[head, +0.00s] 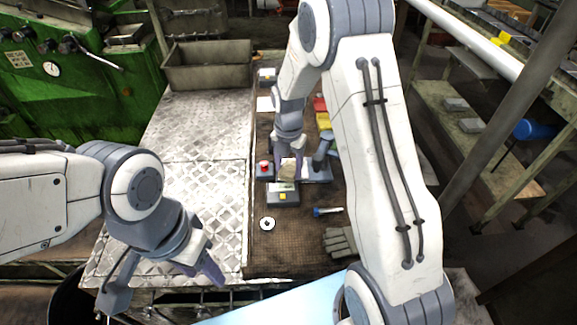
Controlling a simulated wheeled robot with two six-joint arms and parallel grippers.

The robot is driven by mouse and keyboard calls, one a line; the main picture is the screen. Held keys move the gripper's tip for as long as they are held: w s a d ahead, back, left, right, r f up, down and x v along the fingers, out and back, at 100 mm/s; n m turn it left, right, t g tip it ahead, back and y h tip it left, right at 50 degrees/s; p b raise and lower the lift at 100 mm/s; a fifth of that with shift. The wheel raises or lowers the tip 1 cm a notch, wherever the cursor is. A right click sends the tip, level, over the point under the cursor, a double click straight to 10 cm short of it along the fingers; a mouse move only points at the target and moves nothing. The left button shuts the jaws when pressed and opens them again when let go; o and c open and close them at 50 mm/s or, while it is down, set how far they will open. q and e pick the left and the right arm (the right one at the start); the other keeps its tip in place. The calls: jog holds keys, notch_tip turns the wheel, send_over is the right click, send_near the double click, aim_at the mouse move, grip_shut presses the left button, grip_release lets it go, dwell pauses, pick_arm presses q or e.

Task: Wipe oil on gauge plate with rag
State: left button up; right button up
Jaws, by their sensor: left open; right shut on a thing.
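My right gripper (288,166) points down over the brown workbench mat (290,258) and is shut on a crumpled beige rag (287,172). The rag is just behind a small grey block with a yellow square (283,196). I cannot tell which piece is the gauge plate, or whether the rag touches anything below it. No oil can be made out at this size. My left gripper (212,274) is open and empty, low over the front of the metal tread plate, left of the mat.
A grey glove (339,242), a blue-ended tool (328,211) and a white round piece (267,224) lie on the mat. A red button box (263,168) stands left of the rag. A metal bin (205,68) is at the back. The tread plate (195,135) is clear.

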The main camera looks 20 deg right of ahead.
aim_at(288, 161)
jog(key=shift+f, duration=0.4)
jog(key=shift+w+d+r, duration=0.1)
jog(key=shift+w, duration=0.15)
jog(key=shift+w+d+r+p, duration=0.1)
jog(key=shift+w+d+p, duration=0.1)
jog(key=shift+w, duration=0.45)
jog(key=shift+w+d+p, duration=0.1)
jog(key=shift+w+d, duration=0.05)
jog(key=shift+w, duration=0.5)
jog(key=shift+w+d+p, duration=0.15)
jog(key=shift+w+d, duration=0.1)
jog(key=shift+w, duration=0.6)
jog(key=shift+w+d+p, duration=0.15)
jog(key=shift+w+d, duration=0.1)
jog(key=shift+w, duration=0.6)
jog(key=shift+w+f, duration=0.1)
jog(key=shift+f, duration=0.2)
jog(key=shift+f, duration=0.1)
